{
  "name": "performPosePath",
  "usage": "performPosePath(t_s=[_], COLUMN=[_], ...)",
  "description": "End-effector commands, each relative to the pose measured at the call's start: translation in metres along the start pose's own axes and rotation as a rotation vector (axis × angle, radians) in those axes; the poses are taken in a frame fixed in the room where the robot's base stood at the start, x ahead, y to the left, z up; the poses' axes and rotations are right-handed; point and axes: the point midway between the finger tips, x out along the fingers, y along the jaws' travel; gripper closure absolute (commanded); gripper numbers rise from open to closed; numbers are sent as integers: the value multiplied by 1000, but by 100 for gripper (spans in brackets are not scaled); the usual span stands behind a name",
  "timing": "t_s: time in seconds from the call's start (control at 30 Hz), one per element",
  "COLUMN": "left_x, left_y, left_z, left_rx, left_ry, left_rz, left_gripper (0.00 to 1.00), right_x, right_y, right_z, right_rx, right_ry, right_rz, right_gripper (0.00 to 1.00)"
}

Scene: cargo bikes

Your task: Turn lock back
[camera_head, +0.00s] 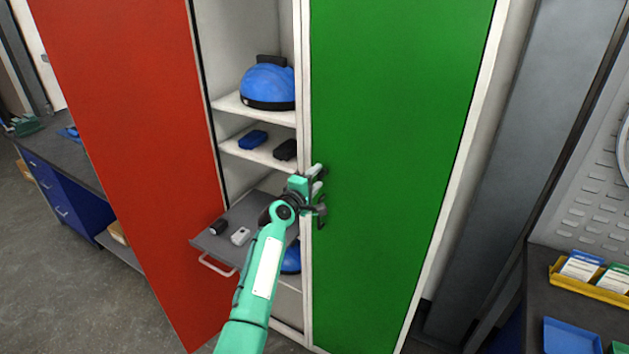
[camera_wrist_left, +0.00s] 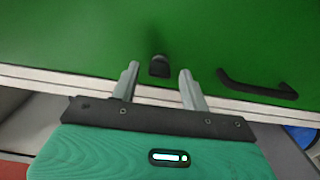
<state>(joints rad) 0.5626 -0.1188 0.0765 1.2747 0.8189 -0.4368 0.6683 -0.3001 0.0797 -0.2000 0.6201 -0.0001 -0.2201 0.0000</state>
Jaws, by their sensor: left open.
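The green locker door (camera_head: 400,130) is closed, and it also fills the upper part of the left wrist view (camera_wrist_left: 60,35). A small black lock knob (camera_wrist_left: 159,66) sits on it near its edge. My left gripper (camera_head: 318,180) is at this edge. In the left wrist view its two fingers (camera_wrist_left: 159,71) are apart, one on each side of the knob, with visible gaps. In the head view the gripper hides the knob. A black curved door handle (camera_wrist_left: 257,86) is beside the gripper, and it also shows just below it in the head view (camera_head: 322,212).
The red door (camera_head: 130,150) stands open at the left. Between the doors are shelves with a blue helmet (camera_head: 268,84), small dark cases (camera_head: 253,140) and a pulled-out grey drawer (camera_head: 218,246) beside my left arm. A workbench (camera_head: 585,310) stands at the right.

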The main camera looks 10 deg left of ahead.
Motion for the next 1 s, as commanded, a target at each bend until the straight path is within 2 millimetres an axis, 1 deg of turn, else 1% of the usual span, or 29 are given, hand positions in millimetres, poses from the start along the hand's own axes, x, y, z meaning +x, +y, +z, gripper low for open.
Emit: performPosePath(t_s=[0.17, 0.27, 0.47, 0.8, 1.0], left_x=[-6, -16, -48, -107, -130], left_y=[-1, -1, -3, -3, -2], left_z=[0, 0, 0, 0, 0], left_rx=[0, 1, 0, 1, 0], left_ry=[0, 0, 1, 1, 1], left_rz=[1, 1, 1, 0, 0], left_gripper=[55, 55, 55, 55, 55], right_x=[1, 3, 10, 25, 31], right_y=[0, 0, 0, 0, 0], right_z=[0, 0, 1, 2, 3], right_rx=[0, 0, 0, 0, 0], right_ry=[0, 0, 0, 0, 0], right_rz=[0, 0, 0, 0, 0], right_gripper=[100, 100, 100, 100, 100])
